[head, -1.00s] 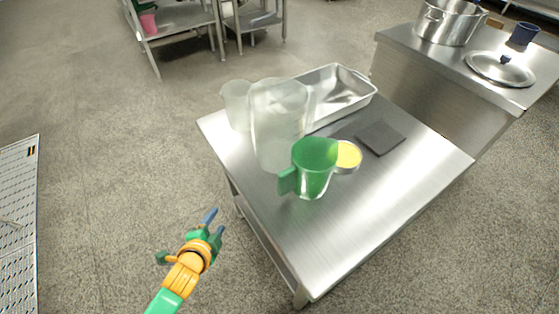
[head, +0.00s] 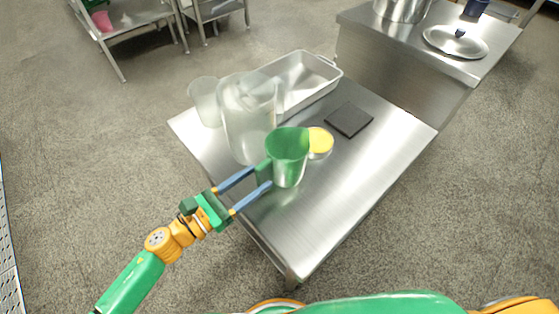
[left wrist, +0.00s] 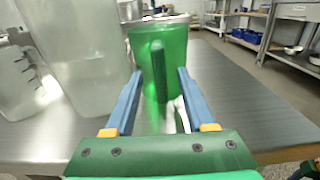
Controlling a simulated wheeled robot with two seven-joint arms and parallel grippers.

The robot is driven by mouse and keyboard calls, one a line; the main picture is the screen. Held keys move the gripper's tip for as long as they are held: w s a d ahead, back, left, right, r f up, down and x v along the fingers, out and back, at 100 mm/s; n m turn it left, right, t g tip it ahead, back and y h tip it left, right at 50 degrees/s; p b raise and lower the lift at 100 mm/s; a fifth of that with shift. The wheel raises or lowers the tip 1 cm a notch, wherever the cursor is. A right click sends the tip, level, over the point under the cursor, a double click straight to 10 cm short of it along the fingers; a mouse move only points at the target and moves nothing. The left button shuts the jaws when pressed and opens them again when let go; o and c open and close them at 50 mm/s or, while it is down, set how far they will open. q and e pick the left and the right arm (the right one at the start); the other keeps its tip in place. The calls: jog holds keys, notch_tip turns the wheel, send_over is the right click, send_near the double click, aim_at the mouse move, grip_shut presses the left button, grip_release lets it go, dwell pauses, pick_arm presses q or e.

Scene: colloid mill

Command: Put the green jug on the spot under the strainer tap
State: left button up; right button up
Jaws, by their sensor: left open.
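The green jug (head: 288,158) stands upright on the steel table, near its left front edge. Its handle points toward my left gripper. My left gripper (head: 261,178) is open, with its blue fingers reaching to the jug's handle side. In the left wrist view the jug (left wrist: 172,60) is straight ahead, and its handle (left wrist: 158,70) lies between the two spread fingers of the gripper (left wrist: 156,88). I cannot tell whether a finger touches it. The strainer tap and the spot under it are not in view. My right gripper is not in view.
A large clear jug (head: 247,115) stands close behind the green jug, with a smaller clear jug (head: 204,100) beside it. A yellow-topped round tub (head: 320,141), a dark mat (head: 349,119) and a metal tray (head: 300,85) share the table. The table's right front (head: 345,185) is clear.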

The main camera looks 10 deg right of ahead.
aim_at(280, 164)
pick_arm(q)
jog(key=x, duration=0.2)
jog(key=shift+w+d, duration=0.2)
jog(key=shift+d, duration=0.15)
grip_shut()
dwell(1.0)
